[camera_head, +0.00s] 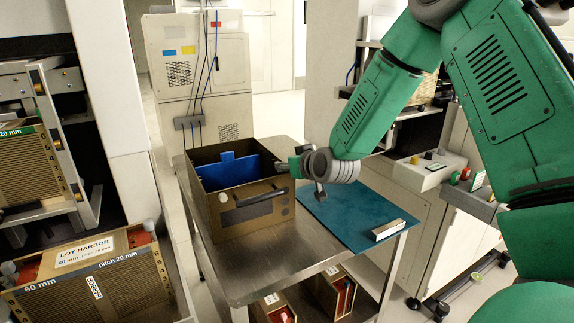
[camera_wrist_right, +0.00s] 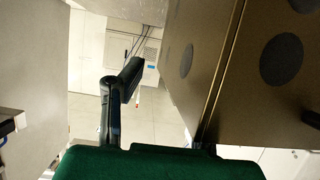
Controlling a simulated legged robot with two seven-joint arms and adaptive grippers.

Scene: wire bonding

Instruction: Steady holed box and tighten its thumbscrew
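The brown open-topped box (camera_head: 250,217) stands on a metal cart. It has a blue panel inside, a dark handle on its front and round dark patches. A small pale knob (camera_head: 222,197) on its front left may be the thumbscrew; I cannot tell. My right gripper (camera_head: 301,180) is at the box's right side, its fingers spread. One finger is close to the box wall; contact is unclear. The other hangs over the mat. In the right wrist view the box (camera_wrist_right: 245,75) fills the right side, and a dark finger stands apart from it. My left gripper is not in view.
The cart top (camera_head: 245,283) also carries a blue-green mat (camera_head: 345,215) with a pale metal block (camera_head: 387,230) at its front right. A labelled crate (camera_head: 95,275) stands at the lower left. A grey machine with buttons (camera_head: 430,172) is on the right.

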